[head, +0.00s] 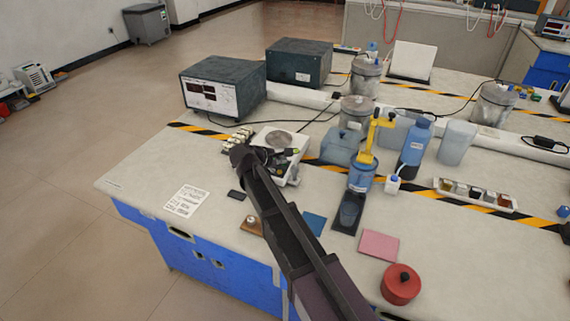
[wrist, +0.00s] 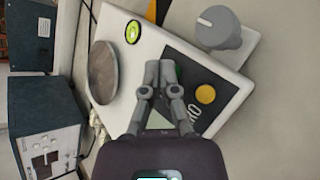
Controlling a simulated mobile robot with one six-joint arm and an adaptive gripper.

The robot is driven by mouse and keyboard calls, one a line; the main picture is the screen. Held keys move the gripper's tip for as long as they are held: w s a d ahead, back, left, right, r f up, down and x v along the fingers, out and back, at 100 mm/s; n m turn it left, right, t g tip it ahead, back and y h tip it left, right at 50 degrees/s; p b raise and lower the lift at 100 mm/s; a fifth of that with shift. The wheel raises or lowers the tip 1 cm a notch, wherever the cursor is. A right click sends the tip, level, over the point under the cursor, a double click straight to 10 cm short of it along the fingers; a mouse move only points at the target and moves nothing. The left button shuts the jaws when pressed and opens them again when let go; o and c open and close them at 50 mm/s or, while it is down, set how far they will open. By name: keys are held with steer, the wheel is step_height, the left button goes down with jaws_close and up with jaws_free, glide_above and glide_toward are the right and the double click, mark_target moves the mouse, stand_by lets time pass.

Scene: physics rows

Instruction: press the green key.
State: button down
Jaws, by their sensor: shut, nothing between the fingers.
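The white balance-like device (wrist: 124,88) fills the middle of the wrist view, with a round metal pan (wrist: 102,72) and a dark key panel (wrist: 222,84). On the panel, a sliver of the green key (wrist: 179,72) shows just right of my fingertips; the rest is hidden behind them. A round yellow key (wrist: 205,94) lies further right. My gripper (wrist: 161,72) is shut and empty, its tips over the panel at the green key. I cannot tell whether they touch it. In the head view the device (head: 293,138) is partly covered by my arm.
A grey knob (wrist: 218,28) stands beside the panel, and a green bubble level (wrist: 132,32) sits at the device's corner. Dark instrument boxes (head: 222,84) stand behind. A blue pump bottle (head: 361,176) and a blue bottle (head: 416,142) stand to the right.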

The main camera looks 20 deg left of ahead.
stand_by(0.4)
steer(key=shift+r+p, duration=0.5)
steer(key=shift+p, duration=0.05)
steer(key=shift+s+r, duration=0.1)
steer(key=r+p, duration=0.3)
steer(key=s+r+p, duration=0.1)
steer(key=r+p, duration=0.1)
steer(key=p, duration=0.1)
steer(key=shift+r, duration=0.4)
stand_by(0.6)
